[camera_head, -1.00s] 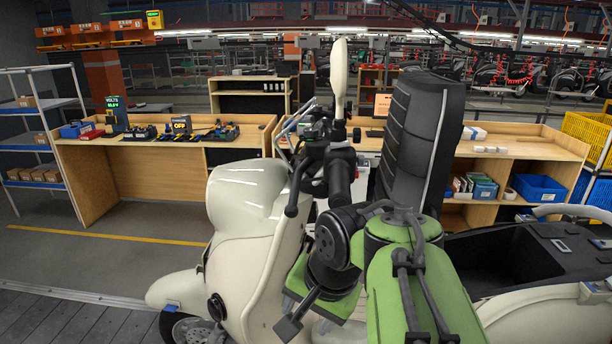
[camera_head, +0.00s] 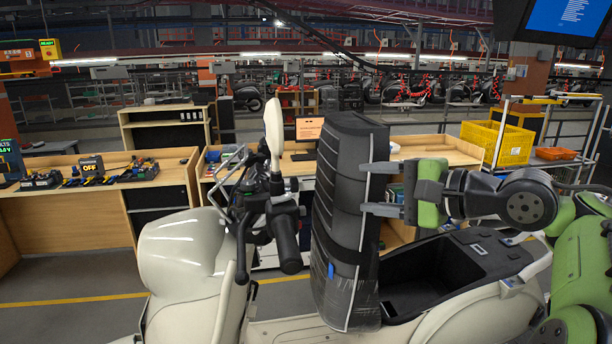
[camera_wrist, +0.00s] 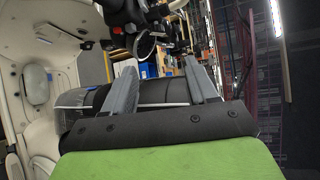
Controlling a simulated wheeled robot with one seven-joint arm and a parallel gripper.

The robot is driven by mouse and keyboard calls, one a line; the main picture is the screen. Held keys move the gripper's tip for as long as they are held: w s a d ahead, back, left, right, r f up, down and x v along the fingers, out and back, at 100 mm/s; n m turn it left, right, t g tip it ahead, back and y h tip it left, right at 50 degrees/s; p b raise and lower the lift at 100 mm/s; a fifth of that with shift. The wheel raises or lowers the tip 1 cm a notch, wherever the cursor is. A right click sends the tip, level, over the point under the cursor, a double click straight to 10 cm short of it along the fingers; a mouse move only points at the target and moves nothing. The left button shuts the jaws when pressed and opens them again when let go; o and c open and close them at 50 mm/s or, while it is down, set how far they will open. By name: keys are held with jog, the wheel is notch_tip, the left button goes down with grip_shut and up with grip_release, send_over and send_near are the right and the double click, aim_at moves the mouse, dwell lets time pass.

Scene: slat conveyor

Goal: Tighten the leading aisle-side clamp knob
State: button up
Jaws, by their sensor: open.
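A cream scooter (camera_head: 186,255) stands across the head view, with its black seat (camera_head: 338,225) tipped upright and an open storage well (camera_head: 425,278) behind it. My gripper (camera_head: 372,188) is open at the right side of the upright seat, its two grey fingers pointing left at it. In the wrist view the fingers (camera_wrist: 159,62) are spread, with the black seat (camera_wrist: 165,92) crossing behind them. I cannot tell whether they touch it. No clamp knob can be made out now; the scooter's lower front and the conveyor are out of the head view.
The handlebar and cream mirror (camera_head: 274,130) rise left of the seat. A workbench (camera_head: 95,205) with tools and an OFF display runs behind the scooter. A yellow crate (camera_head: 497,143) stands on a rack at the right. A monitor (camera_head: 562,20) hangs at top right.

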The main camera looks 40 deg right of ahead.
aim_at(294, 185)
jog(key=x, duration=1.6)
jog(key=shift+f, duration=0.35)
jog(key=shift+c, duration=0.2)
jog(key=c, duration=1)
